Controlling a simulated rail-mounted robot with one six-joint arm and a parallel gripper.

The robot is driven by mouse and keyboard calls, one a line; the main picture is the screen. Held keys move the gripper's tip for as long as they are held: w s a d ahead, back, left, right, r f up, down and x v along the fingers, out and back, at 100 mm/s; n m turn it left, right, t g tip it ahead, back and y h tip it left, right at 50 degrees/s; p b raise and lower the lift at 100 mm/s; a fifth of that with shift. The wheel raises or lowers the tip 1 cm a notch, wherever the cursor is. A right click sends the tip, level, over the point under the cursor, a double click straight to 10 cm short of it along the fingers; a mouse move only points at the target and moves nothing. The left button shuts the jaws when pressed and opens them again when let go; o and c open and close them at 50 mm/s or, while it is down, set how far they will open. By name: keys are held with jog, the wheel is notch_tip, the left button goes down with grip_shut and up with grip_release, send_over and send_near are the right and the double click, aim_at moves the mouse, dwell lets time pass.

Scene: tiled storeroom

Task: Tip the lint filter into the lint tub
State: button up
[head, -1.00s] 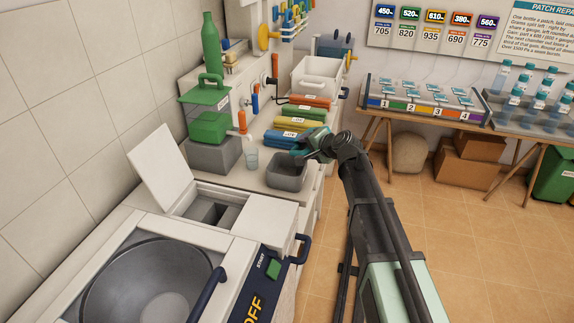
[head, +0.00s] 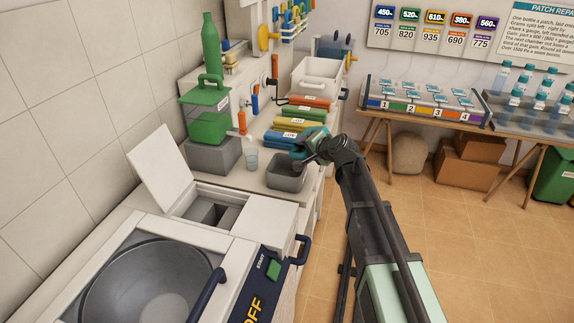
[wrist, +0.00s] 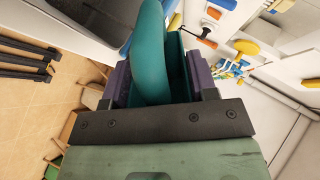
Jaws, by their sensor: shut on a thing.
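The lint filter (wrist: 150,55) is a teal piece with a curved handle-like part. My gripper (head: 305,152) is shut on it; in the wrist view the filter stands between the two purple-grey fingers (wrist: 163,85). The grey open tub (head: 287,176), which I take as the lint tub, sits on the counter. In the head view my gripper is over the far right part of this tub, looking tilted. The gripper hides much of the filter and part of the tub's far rim. I cannot see any lint.
A green container (head: 207,112) on a grey block is further left. The open-lidded machine (head: 215,210) is in front.

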jog(key=shift+s+a+r+n+t+h+b, duration=0.2)
jog(key=shift+s+a+r+n+t+h, duration=0.15)
jog(key=shift+n+t, duration=0.3)
jog(key=shift+s+a+r+n+t+h+b, duration=0.1)
jog(key=shift+s+a+n+t+h+b, duration=0.25)
jog(key=shift+n, duration=0.4)
dwell(2.2)
jog(key=shift+s, duration=0.1)
